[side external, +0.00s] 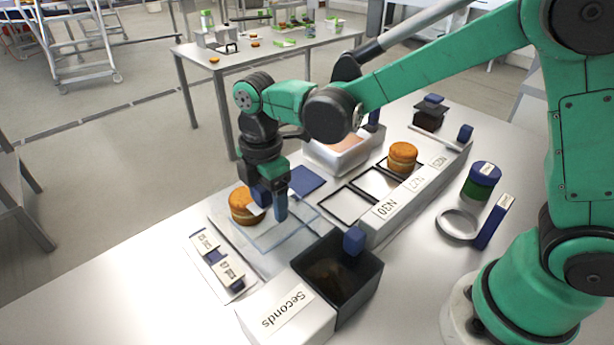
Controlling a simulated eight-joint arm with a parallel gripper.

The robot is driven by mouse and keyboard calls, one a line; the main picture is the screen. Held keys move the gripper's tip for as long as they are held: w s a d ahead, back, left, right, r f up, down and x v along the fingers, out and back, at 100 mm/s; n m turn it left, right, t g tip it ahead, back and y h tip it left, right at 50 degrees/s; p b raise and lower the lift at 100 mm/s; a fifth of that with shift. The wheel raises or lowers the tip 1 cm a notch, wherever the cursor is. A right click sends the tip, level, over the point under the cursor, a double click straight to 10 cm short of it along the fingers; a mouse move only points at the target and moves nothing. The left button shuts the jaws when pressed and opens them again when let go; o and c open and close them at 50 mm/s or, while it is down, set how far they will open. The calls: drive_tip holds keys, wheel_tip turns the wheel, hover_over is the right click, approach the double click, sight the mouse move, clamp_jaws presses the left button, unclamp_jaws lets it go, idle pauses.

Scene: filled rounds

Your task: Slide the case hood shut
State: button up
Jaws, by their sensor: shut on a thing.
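The case hood (268,238) is a clear, see-through panel low over the near side of the table, between a filled round and the dark bin. My gripper (271,208) points down at the hood, with its blue fingers shut on part of it; the exact grip point is partly hidden by the fingers. A golden filled round (241,212) stands just left of the fingers, partly covered by them. I cannot tell how far the clear hood reaches over the base.
The dark open bin (345,293) marked "Seconds" stands close in front. A labelled rack (384,208) with another round (402,156) is to the right, a metal tray (329,160) behind. A blue pad (307,181) lies nearby. A ring (442,226) and blue-green cylinder (481,182) are right.

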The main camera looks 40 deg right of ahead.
sight(241, 190)
drive_tip(key=shift+f, duration=0.1)
drive_tip(key=shift+w, duration=4.05)
drive_tip(key=o, duration=0.9)
wheel_tip(241, 190, up, 7)
drive_tip(key=shift+r, duration=0.1)
